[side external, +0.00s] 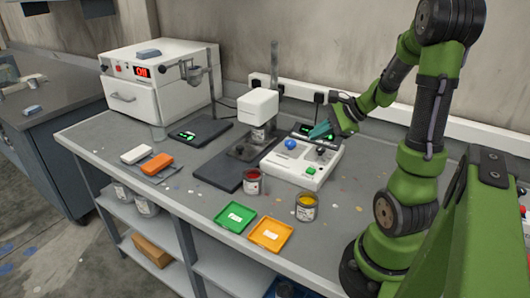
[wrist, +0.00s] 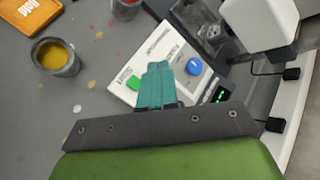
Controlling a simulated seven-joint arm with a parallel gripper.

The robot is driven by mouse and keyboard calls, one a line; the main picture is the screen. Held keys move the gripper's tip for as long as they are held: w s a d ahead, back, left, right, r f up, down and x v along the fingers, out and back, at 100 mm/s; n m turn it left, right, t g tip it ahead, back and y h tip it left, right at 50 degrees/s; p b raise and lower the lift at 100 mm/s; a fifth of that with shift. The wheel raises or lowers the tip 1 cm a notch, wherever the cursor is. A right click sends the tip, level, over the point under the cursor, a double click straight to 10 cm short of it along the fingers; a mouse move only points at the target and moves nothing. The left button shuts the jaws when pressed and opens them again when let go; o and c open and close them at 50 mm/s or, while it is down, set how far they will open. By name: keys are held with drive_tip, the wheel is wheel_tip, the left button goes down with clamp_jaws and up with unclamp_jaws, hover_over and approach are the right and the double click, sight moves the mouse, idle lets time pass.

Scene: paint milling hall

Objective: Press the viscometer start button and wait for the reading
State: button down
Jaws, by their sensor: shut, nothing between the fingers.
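The viscometer has a white head (side external: 258,106) on a stand, with a container (side external: 262,136) under it. A white control box (side external: 284,171) stands to its right; it also shows in the wrist view (wrist: 147,55). The box carries a green button (side external: 310,170), a blue knob (side external: 290,144) and a dark display (side external: 303,130) with green digits too small to read. My gripper (side external: 320,131) is shut and empty above the box's back right part. In the wrist view its teal fingers (wrist: 158,78) lie between the green button (wrist: 133,82) and the blue knob (wrist: 193,66). They look apart from the button.
A can of yellow paint (side external: 306,208) and a can of red paint (side external: 252,183) stand in front of the box. A green tray (side external: 235,217) and an orange tray (side external: 270,234) lie near the front edge. A white oven (side external: 160,82) stands at the back left.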

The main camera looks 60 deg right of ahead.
sight(314, 171)
drive_tip(key=shift+f, duration=4.35)
drive_tip(key=shift+f, duration=0.1)
drive_tip(key=shift+f, duration=0.3)
drive_tip(key=shift+f, duration=0.45)
drive_tip(key=shift+r, duration=0.9)
drive_tip(key=shift+r, duration=2.5)
